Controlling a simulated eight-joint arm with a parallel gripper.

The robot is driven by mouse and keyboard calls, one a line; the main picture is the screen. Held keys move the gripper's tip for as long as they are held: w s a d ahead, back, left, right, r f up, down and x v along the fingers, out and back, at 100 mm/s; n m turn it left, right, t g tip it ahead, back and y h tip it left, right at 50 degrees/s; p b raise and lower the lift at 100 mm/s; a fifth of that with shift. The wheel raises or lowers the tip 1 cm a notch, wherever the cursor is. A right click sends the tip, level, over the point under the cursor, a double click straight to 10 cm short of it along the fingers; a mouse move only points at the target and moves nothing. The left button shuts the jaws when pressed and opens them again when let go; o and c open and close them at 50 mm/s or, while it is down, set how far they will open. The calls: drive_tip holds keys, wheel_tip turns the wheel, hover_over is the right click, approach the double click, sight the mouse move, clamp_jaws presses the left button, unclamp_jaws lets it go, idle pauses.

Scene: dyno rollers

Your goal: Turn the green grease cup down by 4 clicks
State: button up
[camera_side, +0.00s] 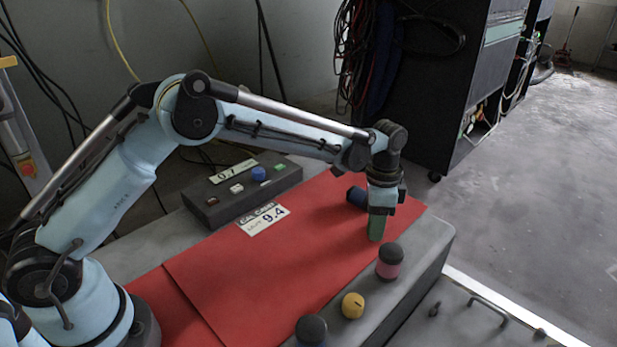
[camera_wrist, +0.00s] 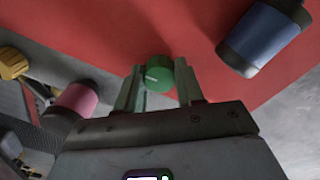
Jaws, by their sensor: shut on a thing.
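The green grease cup (camera_wrist: 160,73) shows in the wrist view as a round green piece with a small white mark on its face. It sits between the two fingers of my gripper (camera_wrist: 159,85), which is shut on it. In the side view my gripper (camera_side: 377,224) points down over the red surface near its right end. The fingers are greenish there too, so I cannot clearly separate the cup from them. The cup's lower part and seat are hidden.
A blue dark-ended cylinder (camera_side: 356,197) is close behind my gripper. A pink dark-capped piece (camera_side: 389,266), a yellow knob (camera_side: 353,305) and a dark-topped piece (camera_side: 311,328) line the front edge. A dark control box (camera_side: 228,207) and a card (camera_side: 262,219) lie farther back. The red surface's middle (camera_side: 270,270) is clear.

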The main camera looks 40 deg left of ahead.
drive_tip(key=o, duration=1)
drive_tip(key=shift+o, duration=0.2)
wheel_tip(320, 180, up, 12)
drive_tip(key=shift+w, duration=0.15)
drive_tip(key=shift+a, duration=0.1)
